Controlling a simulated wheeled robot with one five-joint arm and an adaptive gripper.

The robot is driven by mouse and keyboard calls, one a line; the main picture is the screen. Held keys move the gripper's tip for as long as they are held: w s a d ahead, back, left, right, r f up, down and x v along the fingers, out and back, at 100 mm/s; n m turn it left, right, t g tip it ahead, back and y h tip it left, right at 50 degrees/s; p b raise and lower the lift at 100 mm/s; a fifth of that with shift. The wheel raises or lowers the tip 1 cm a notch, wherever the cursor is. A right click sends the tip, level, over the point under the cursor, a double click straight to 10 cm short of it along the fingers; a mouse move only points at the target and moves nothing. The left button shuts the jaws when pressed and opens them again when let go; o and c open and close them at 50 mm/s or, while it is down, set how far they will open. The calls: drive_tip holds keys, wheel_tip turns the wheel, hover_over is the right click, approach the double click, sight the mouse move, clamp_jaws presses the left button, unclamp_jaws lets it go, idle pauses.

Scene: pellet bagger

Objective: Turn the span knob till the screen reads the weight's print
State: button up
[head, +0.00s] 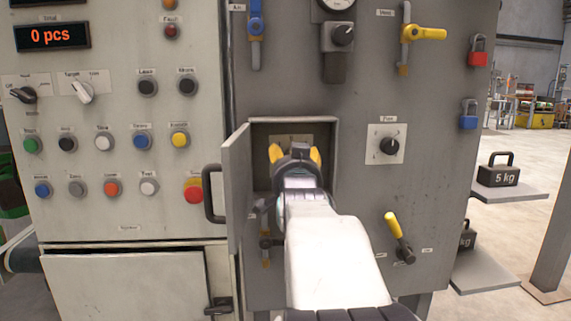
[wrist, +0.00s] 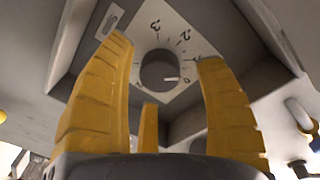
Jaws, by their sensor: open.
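A dark round knob (wrist: 158,70) sits on a light dial plate inside a recess, with a white mark pointing right, near the 0. Its name is not readable. My gripper (wrist: 168,75) is open, its yellow fingers to either side of the knob in the picture, apart from it. In the head view my gripper (head: 295,154) is at the mouth of the recess and hides the knob. A black weight (head: 498,170) printed "5 kg" stands on a shelf at right.
The recess door (head: 236,185) stands open left of my arm. A dial knob (head: 390,146) is right of the recess, and a yellow-handled lever (head: 399,236) below it. Another weight (head: 466,237), partly hidden, is lower right. Buttons fill the left panel.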

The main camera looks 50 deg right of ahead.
drive_tip(key=shift+x, duration=0.95)
drive_tip(key=shift+c, duration=0.3)
drive_tip(key=c, duration=1.1)
drive_tip(key=shift+c, duration=0.3)
drive_tip(key=shift+n, duration=0.3)
drive_tip(key=shift+n, duration=2.5)
